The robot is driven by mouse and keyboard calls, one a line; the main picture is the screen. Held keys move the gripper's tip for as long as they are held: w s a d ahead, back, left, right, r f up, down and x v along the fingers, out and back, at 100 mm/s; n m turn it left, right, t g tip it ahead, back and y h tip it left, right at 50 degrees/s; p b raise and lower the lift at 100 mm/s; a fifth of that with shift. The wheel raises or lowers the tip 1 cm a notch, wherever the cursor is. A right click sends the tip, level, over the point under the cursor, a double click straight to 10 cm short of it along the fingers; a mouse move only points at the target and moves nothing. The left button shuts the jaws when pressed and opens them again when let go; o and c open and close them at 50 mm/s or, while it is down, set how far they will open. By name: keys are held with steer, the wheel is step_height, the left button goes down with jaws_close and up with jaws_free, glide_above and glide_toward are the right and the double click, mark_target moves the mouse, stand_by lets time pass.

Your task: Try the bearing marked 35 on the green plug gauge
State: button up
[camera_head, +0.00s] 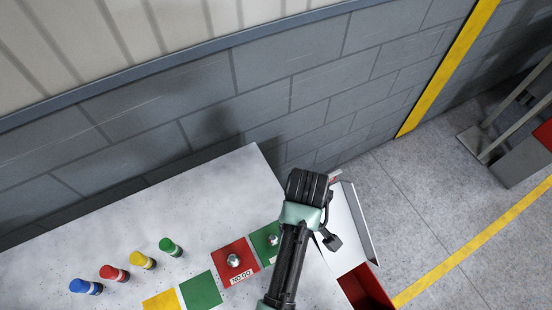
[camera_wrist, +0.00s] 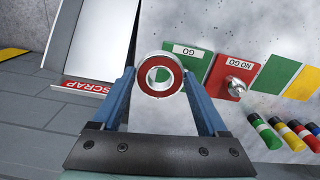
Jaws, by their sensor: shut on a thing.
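A bearing (camera_wrist: 148,86) with a red seal face and metal rings is held between the blue fingertips of my gripper (camera_wrist: 160,80) in the wrist view. No number on it is readable. The green GO plate (camera_wrist: 188,62) lies beyond the bearing, and its plug is hidden there. The bearing is hidden in the head view.
The red NO GO plate (camera_head: 234,262) with its metal knob is beside the GO plate. Another green plate (camera_head: 201,290), a yellow plate (camera_head: 161,301) and blue, red and yellow cylinders are further left. A white scrap chute (camera_wrist: 100,45) and red bin (camera_head: 367,284) adjoin the table's right edge.

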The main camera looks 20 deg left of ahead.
mark_target(273, 238)
steer(key=a+r+n+p, duration=0.1)
steer(key=n+p, duration=0.1)
steer(key=n, duration=0.2)
steer(key=s+a+r+n+p, duration=0.1)
steer(key=a+n+p, duration=0.1)
steer(key=n, duration=0.2)
steer(key=s+a+r+n+p, duration=0.1)
steer(key=a+n+p, duration=0.1)
steer(key=n, duration=0.2)
steer(key=shift+s, duration=0.2)
steer(key=shift+n, duration=0.3)
step_height(273, 238, down, 5)
steer(key=b, duration=0.5)
steer(key=shift+f, duration=0.4)
steer(key=shift+f, duration=0.4)
stand_by(0.8)
steer(key=o, duration=1.6)
steer(key=shift+c, duration=0.2)
steer(key=shift+p, duration=0.3)
